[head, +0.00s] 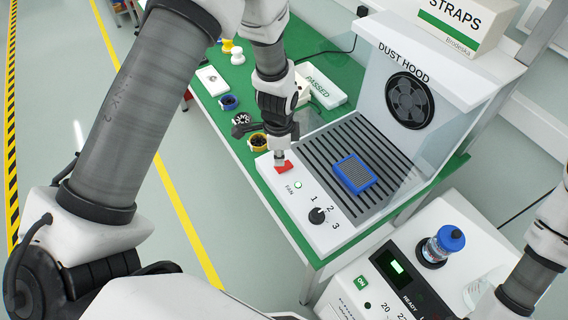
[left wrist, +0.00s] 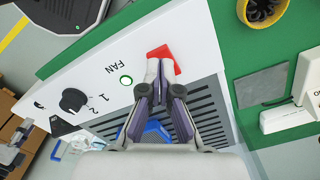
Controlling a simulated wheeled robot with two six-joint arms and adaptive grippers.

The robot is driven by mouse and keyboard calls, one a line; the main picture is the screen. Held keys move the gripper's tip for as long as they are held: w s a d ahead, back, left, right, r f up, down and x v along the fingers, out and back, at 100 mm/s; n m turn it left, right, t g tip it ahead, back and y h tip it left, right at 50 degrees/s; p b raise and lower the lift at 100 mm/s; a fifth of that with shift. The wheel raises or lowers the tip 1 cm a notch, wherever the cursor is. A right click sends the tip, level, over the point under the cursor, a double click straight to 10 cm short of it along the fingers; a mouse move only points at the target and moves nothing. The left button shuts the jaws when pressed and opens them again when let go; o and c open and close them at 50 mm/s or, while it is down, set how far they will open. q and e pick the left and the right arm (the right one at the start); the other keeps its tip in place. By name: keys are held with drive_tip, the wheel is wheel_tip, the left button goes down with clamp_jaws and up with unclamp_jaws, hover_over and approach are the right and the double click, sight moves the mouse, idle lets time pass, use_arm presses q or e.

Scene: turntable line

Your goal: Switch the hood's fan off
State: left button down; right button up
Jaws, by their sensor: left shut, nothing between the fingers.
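The dust hood (head: 447,72) stands on the green bench, with a dark round fan (head: 408,100) in its back wall. Its sloped white front panel carries a red rocker switch (head: 285,168) by the word FAN, a small green-ringed lamp (head: 298,185) and a black knob (head: 317,216) marked 1, 2, 3. My left gripper (head: 280,157) is shut and empty, its tips at the red switch; I cannot tell whether they touch. In the left wrist view the fingertips (left wrist: 160,66) partly cover the red switch (left wrist: 164,53). The lamp (left wrist: 126,80) looks pale inside its green ring. My right gripper is out of view.
A blue-framed filter (head: 354,173) lies on the hood's slotted grille. A yellow ring part (head: 258,142) sits close beside the panel, and a PASSED tray (head: 322,88) is behind. A machine with a blue-capped bottle (head: 448,240) stands at the front right.

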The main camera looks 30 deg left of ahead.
sight(279, 168)
use_arm(q)
drive_tip(key=shift+f+b, duration=0.75)
drive_tip(key=shift+f, duration=0.5)
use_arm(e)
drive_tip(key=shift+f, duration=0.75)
use_arm(q)
drive_tip(key=shift+r, duration=0.1)
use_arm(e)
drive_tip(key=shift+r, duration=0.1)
use_arm(q)
wheel_tip(279, 168, up, 2)
drive_tip(key=shift+w+r+p, duration=0.1)
drive_tip(key=shift+p, duration=0.9)
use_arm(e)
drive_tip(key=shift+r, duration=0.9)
use_arm(q)
wheel_tip(279, 168, up, 5)
drive_tip(key=p, duration=0.4)
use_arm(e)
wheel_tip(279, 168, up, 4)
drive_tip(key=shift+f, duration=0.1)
use_arm(q)
drive_tip(key=shift+f, duration=0.2)
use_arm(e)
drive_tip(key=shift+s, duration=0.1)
